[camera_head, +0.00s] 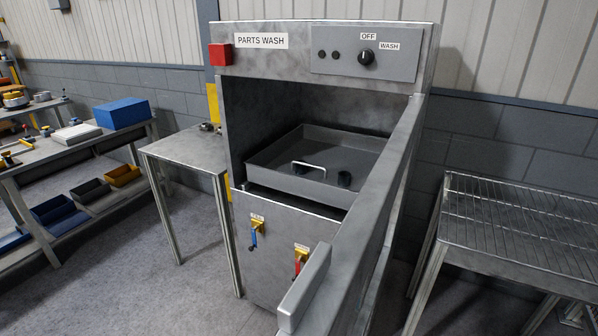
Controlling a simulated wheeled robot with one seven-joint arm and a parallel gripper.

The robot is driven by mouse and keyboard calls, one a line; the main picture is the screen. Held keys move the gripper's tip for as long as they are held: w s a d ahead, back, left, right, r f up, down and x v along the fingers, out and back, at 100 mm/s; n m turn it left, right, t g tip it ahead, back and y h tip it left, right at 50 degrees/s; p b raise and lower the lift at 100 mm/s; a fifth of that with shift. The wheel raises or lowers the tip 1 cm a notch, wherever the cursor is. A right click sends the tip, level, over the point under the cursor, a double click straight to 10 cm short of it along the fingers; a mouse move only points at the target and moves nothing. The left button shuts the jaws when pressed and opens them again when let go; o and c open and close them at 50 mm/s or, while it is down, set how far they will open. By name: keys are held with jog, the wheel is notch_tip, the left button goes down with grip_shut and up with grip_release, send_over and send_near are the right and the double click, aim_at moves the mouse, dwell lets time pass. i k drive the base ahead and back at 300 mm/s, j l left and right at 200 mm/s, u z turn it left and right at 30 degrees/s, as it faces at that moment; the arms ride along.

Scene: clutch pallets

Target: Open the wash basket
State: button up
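The wash basket (275,157) is a shallow grey metal tray with a pale loop handle (308,164) at its front. It sits inside the open bay of the parts wash cabinet (232,95). Small dark round shapes show at its front, near the handle; I cannot tell what they are. A dark gap shows below the basket's front edge. A long grey metal panel (375,205), which looks like the cabinet's door swung open, runs from the bay's right side towards me. It has a grey bar handle (305,290) and hides the basket's right side. My gripper is not in view.
A metal side table (185,150) stands left of the cabinet. A wire rack table (520,215) stands right. Blue-handled (254,236) and red-handled (298,262) valves are on the cabinet front. A shelf with bins is far left. Floor is clear at front left.

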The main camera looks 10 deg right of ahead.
aim_at(327, 152)
jog(key=i+j, duration=0.1)
jog(key=j, duration=0.55)
jog(key=i+j+z, duration=0.1)
jog(key=j, duration=0.55)
jog(key=i+j, duration=0.15)
jog(key=j, duration=0.5)
jog(key=i+j+z, duration=0.2)
jog(key=i+j, duration=1.05)
jog(key=i+l, duration=0.15)
jog(key=i, duration=0.3)
jog(key=i+l, duration=0.15)
jog(key=i, duration=0.3)
